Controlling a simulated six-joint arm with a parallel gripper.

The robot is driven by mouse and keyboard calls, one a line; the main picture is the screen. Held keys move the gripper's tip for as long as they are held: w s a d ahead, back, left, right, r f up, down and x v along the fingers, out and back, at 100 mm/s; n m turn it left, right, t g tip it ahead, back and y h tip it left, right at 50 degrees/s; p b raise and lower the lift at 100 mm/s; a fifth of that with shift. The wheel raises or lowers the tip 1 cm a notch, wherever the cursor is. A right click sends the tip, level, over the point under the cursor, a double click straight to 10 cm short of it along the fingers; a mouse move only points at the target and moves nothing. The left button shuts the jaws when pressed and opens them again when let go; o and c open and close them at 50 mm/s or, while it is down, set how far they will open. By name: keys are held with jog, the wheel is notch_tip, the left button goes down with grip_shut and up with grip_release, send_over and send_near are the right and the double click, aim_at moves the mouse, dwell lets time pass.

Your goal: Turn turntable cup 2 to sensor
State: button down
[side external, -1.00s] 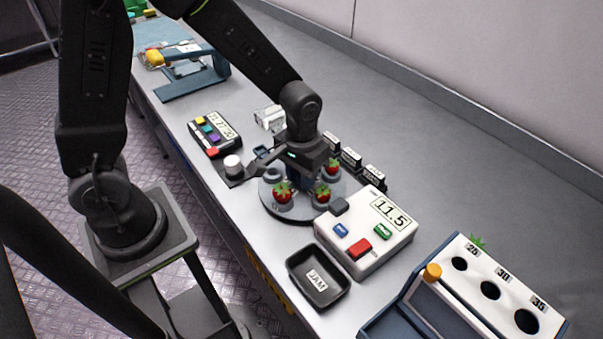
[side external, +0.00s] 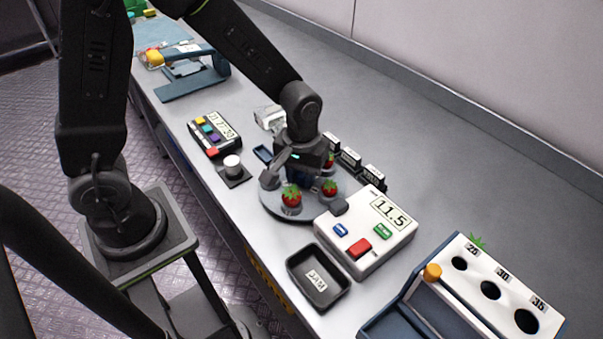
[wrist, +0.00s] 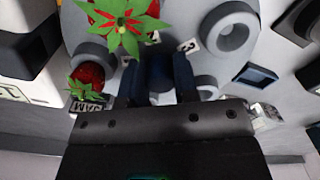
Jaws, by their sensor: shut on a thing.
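The round grey turntable (side external: 272,209) carries cups near its rim. Strawberries sit in a front cup (side external: 291,196), a right cup (side external: 330,187) and one farther back (side external: 330,161). My gripper (side external: 302,184) points down over the turntable's middle. In the wrist view its blue fingers are shut on the dark blue centre knob (wrist: 160,72). An empty grey cup (wrist: 232,32) and a label reading 3 (wrist: 190,46) show there. Cup 2's label is not readable. A dark grey block (side external: 338,206) on the white display box faces the turntable; I cannot tell if it is the sensor.
The white box (side external: 375,258) reads 11.5 and has coloured buttons. A black JAM tray (side external: 319,287) stands in front of it. A white round knob (side external: 232,161) and a button panel (side external: 214,134) are left of the turntable. Small labelled black boxes (side external: 350,160) stand behind it.

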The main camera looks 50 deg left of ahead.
jog(key=shift+n, duration=2.7)
jog(key=shift+w+n, duration=0.1)
jog(key=shift+n, duration=2.7)
jog(key=c, duration=0.9)
grip_release()
jog(key=shift+o, duration=0.2)
notch_tip(320, 180, up, 14)
jog(key=shift+f, duration=0.1)
